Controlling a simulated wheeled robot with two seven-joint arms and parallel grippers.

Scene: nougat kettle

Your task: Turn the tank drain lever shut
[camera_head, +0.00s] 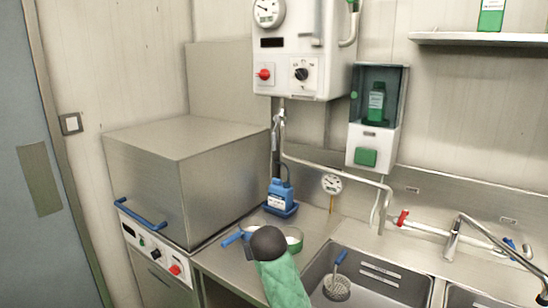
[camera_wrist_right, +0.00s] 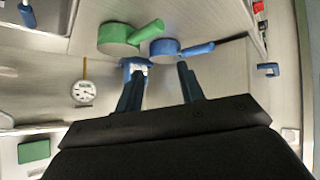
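The white wall tank (camera_head: 305,50) carries a gauge, a red knob and a black dial. No lever is marked as its drain. A small valve-like fitting (camera_head: 279,118) shows on the pipe under the tank, its handle too small to read. A red lever (camera_head: 402,217) sits on the pipe above the sink. My right arm in a green sleeve reaches over the counter below these; its dark wrist hides the fingers in the head view. In the wrist view my right gripper (camera_wrist_right: 160,72) has its fingers apart with nothing held between them. My left gripper is not in view.
A blue bottle (camera_head: 281,196), a green-rimmed pan (camera_head: 294,238) and a blue-handled pan (camera_wrist_right: 165,48) stand on the counter near my right gripper. A steel box (camera_head: 185,170) stands left, the sink (camera_head: 385,292) right. A dispenser (camera_head: 375,145) and gauge (camera_head: 332,184) are behind.

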